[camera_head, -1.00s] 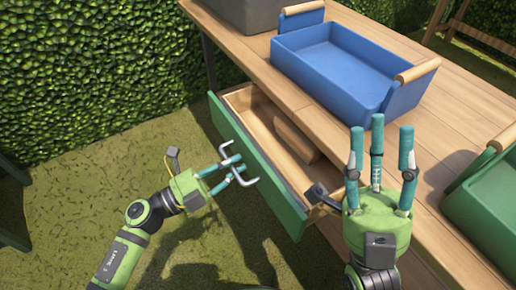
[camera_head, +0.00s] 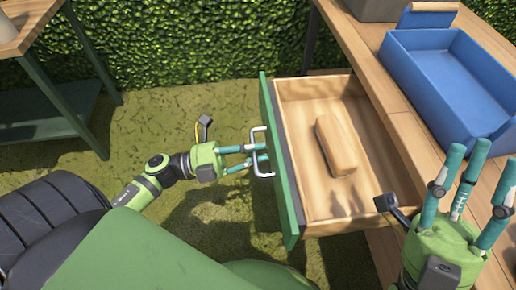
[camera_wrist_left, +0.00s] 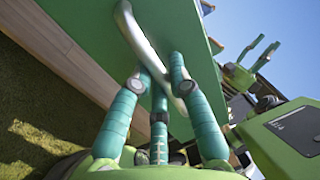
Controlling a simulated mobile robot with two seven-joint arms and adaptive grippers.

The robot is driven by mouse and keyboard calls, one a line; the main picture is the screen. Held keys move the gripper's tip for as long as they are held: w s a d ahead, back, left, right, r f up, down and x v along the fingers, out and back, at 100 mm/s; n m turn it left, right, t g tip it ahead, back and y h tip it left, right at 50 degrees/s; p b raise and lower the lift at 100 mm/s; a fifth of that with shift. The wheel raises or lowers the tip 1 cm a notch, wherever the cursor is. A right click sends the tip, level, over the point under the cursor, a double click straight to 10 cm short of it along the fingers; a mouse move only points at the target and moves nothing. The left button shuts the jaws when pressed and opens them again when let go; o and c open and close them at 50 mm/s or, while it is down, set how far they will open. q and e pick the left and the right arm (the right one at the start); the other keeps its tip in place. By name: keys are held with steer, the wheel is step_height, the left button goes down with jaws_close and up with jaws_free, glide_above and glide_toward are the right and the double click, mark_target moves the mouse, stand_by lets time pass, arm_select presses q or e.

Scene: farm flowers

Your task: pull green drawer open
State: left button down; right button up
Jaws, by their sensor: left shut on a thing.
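The green drawer (camera_head: 283,180) is pulled out from the wooden table, with its bare wood inside showing. A tan wooden block (camera_head: 336,146) lies in it. My left gripper (camera_head: 264,152) is at the drawer front with its fingers shut on the metal handle (camera_head: 258,133). In the left wrist view the teal fingers (camera_wrist_left: 160,85) close around the silver handle (camera_wrist_left: 140,38) against the green front (camera_wrist_left: 85,30). My right gripper (camera_head: 468,185) is raised over the table's near side, fingers spread and empty.
A blue tray (camera_head: 450,100) sits on the wooden tabletop (camera_head: 385,75), with a grey container (camera_head: 375,8) behind it. Another table (camera_head: 40,40) with green legs stands at the left. A hedge (camera_head: 200,40) closes the back. Grass lies between.

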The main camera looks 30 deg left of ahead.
arm_select(q)
steer(key=c, duration=1.2)
jaws_free()
steer(key=shift+o, duration=0.2)
steer(key=shift+s+a, duration=0.1)
steer(key=shift+a, duration=0.05)
steer(key=v, duration=1.1)
steer(key=shift+s+a, duration=0.2)
steer(key=shift+a, duration=0.05)
steer(key=shift+f, duration=0.1)
